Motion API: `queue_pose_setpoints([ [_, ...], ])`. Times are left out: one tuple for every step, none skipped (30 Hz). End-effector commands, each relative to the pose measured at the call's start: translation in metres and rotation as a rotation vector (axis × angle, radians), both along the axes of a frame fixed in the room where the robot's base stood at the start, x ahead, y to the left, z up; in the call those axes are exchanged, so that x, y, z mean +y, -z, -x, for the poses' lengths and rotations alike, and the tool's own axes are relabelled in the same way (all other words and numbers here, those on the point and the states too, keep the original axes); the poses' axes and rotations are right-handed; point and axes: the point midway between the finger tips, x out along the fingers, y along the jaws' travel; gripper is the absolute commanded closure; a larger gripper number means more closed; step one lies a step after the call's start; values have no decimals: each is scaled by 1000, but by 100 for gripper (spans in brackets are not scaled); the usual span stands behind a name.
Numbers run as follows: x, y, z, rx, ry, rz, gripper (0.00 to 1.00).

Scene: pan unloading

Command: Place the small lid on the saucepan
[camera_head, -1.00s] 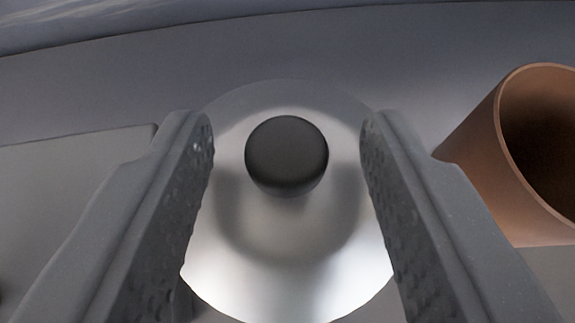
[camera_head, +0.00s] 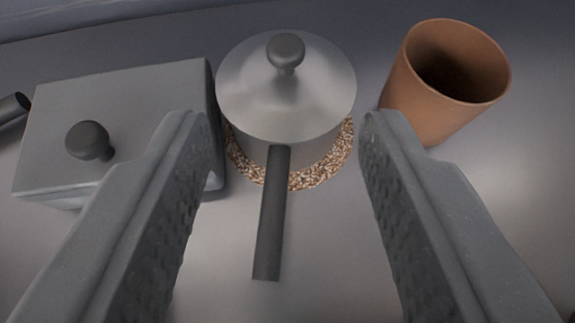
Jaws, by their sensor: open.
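The small round metal lid (camera_head: 300,95) with a dark ball knob (camera_head: 286,50) sits on top of the saucepan (camera_head: 258,152). The lid looks centred over the pan, though its far rim is hidden. The saucepan's dark handle (camera_head: 270,215) points toward me, between my fingers. The pan stands on a speckled brown round mat (camera_head: 310,177). My gripper (camera_head: 285,135) is open and empty, its fingers spread wide in the foreground, nearer to me than the lid and apart from it.
A rectangular grey box with a lid (camera_head: 135,95) and dark knob (camera_head: 88,141) stands left of the saucepan. A dark handle end shows at the far left. An open terracotta pot (camera_head: 420,105) stands at the right. The grey surface in front is clear.

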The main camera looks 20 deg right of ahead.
Motion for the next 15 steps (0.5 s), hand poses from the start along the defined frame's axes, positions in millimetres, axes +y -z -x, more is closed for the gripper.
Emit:
queue_pose_setpoints([
  [2,-3,4,0,-1,0,58],
  [3,-3,5,1,-1,0,58],
  [3,-3,7,2,-1,0,58],
  [4,-4,9,2,-1,0,58],
  [4,-4,10,3,-1,-1,58],
  [4,-4,10,3,-1,-1,58],
  [4,-4,11,3,0,0,58],
  [5,-4,11,4,0,-1,58],
  [4,-4,11,3,0,0,58],
  [4,-4,11,3,0,0,58],
  [4,-4,11,3,0,0,58],
  [4,-4,11,3,0,0,58],
  [4,-4,11,3,0,0,58],
  [4,-5,11,1,-2,-1,58],
  [5,-10,9,-8,-5,-3,58],
])
